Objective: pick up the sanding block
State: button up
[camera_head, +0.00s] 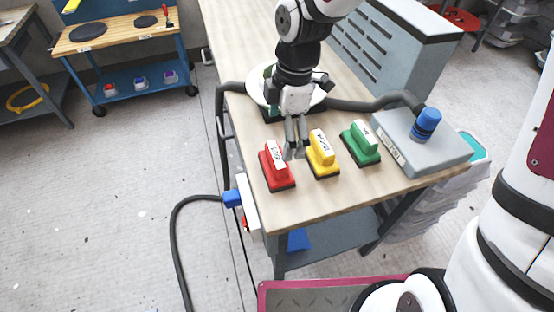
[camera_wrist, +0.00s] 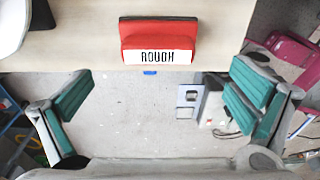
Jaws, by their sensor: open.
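Three sanding blocks stand in a row on the workbench (camera_head: 330,200): a red block (camera_head: 277,172), a yellow block (camera_head: 322,160) and a green block (camera_head: 361,146), each with a white label on top. My gripper (camera_head: 294,152) is open and empty, pointing down behind the red and yellow blocks in the head view. In the wrist view the red block (camera_wrist: 158,36) lies at the top middle, its label reading "ROUGH". My open teal-padded fingers (camera_wrist: 160,98) are to either side and lower in that picture, apart from the block. The yellow and green blocks are outside the wrist view.
A grey box with a blue knob (camera_head: 426,125) stands right of the green block, with a black hose (camera_head: 370,102) running behind the blocks. A white round tool (camera_head: 257,88) is partly hidden behind my arm. The bench front is clear. A low shelf cart (camera_head: 125,55) stands far left.

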aim_at(276, 154)
jog(key=f, duration=0.2)
jog(key=a+f, duration=0.1)
jog(key=f, duration=0.5)
jog(key=shift+s+a+f+b, duration=0.1)
jog(key=shift+a+b, duration=0.1)
jog(key=shift+b, duration=0.1)
jog(key=shift+c, duration=0.2)
jog(key=c, duration=1.2)
